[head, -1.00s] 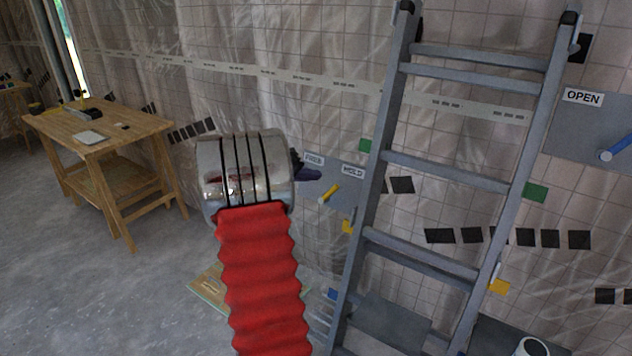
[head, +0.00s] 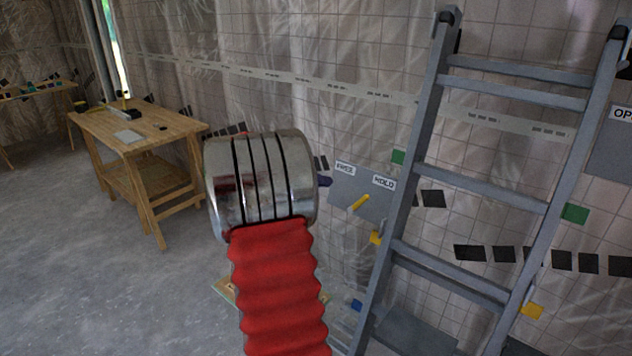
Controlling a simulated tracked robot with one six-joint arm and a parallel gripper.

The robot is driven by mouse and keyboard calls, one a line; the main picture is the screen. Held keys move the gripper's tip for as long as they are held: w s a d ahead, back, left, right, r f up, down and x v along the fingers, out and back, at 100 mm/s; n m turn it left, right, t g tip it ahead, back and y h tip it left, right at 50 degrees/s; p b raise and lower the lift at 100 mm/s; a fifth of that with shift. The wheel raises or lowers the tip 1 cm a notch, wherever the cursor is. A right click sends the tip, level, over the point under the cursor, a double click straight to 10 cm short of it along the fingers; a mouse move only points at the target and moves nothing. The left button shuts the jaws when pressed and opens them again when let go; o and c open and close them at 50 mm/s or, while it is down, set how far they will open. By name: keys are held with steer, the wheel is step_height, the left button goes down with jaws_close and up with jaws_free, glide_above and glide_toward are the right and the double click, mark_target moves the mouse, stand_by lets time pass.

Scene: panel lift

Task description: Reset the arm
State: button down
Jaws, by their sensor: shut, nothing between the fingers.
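My arm fills the lower middle of the head view, with a red bellows sleeve below and a banded metal joint above it. My gripper (head: 324,181) is almost wholly hidden behind that joint. Only a small dark tip of it sticks out on the right side, in front of the wall. It is shut and empty. The tip appears apart from the grey panel with the yellow handle (head: 361,203); the distance is hard to judge.
A grey ladder (head: 427,141) leans at the right, close to the panel. A wooden workbench (head: 170,134) with small items stands at the left. A second bench (head: 40,91) is farther back. The grey floor (head: 70,270) at lower left is clear.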

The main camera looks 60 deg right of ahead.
stand_by(0.5)
steer(key=a+f+n+t+y, duration=0.1)
steer(key=a+f+n+y, duration=0.2)
steer(key=a, duration=0.5)
steer(key=a+f+t+y, duration=0.1)
steer(key=a+f+y, duration=0.1)
steer(key=a+f, duration=0.45)
steer(key=a+r+n+t+y, duration=0.2)
steer(key=a+r+t, duration=0.1)
steer(key=a, duration=1.2)
steer(key=s+a+r+n+t+y, duration=0.1)
steer(key=a+r+n+t+y, duration=0.1)
steer(key=a, duration=1.4)
steer(key=a+r+n+t+y, duration=0.3)
steer(key=a+r+t, duration=0.1)
steer(key=a, duration=1.1)
steer(key=shift+s+a, duration=0.15)
steer(key=shift+a, duration=0.1)
steer(key=shift+d+r, duration=0.1)
